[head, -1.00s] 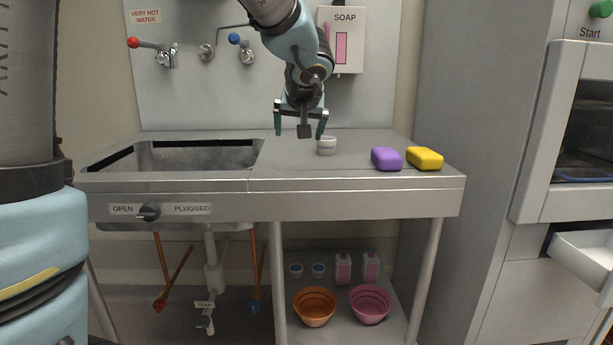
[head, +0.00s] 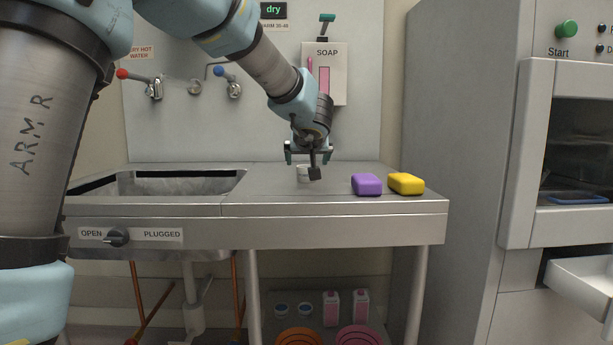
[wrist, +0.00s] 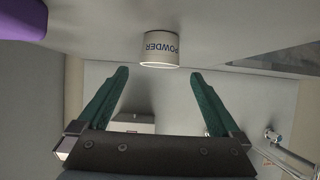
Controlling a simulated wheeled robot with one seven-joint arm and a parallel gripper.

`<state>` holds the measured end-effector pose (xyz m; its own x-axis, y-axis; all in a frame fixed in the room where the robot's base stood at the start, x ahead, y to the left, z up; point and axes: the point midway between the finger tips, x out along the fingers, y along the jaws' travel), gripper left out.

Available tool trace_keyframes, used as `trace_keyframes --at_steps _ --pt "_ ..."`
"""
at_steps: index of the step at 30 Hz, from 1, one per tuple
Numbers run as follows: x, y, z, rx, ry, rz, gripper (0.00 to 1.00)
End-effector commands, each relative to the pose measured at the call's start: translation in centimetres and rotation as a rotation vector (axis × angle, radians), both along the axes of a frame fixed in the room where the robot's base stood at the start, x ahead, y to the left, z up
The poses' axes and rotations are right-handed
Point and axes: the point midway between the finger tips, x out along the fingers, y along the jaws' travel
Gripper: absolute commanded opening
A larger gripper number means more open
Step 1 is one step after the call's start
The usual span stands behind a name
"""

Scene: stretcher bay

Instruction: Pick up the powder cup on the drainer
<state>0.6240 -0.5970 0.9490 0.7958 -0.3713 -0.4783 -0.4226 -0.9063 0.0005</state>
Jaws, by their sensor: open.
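The powder cup (head: 303,174) is a small white cup standing on the steel drainer (head: 268,198), right of the sink. In the wrist view the powder cup (wrist: 160,50) shows its POWDER label, upside down in the picture, ahead of and between the fingertips. My gripper (head: 309,158) is open and empty, close to the cup in the head view and partly in front of it. In the wrist view my gripper (wrist: 158,74) has its two green fingers spread wide, and the cup is apart from both of them.
A purple block (head: 366,185) and a yellow block (head: 406,184) lie right of the cup on the drainer. The sink (head: 165,187) is on the left. A soap dispenser (head: 324,75) and taps (head: 154,88) are on the back wall. A cabinet (head: 457,130) stands at the right.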

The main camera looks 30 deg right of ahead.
Motion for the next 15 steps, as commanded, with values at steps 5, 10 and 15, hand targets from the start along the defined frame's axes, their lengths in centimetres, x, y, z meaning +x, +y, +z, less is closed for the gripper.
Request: trace_keyframes --at_steps 5,10,15 --pt "2.0 -1.0 -1.5 0.002 0.003 0.001 1.00" --pt "2.9 -1.5 -2.0 0.000 0.001 0.000 1.00" --pt "2.9 -1.5 -2.1 0.000 0.000 0.000 1.00"
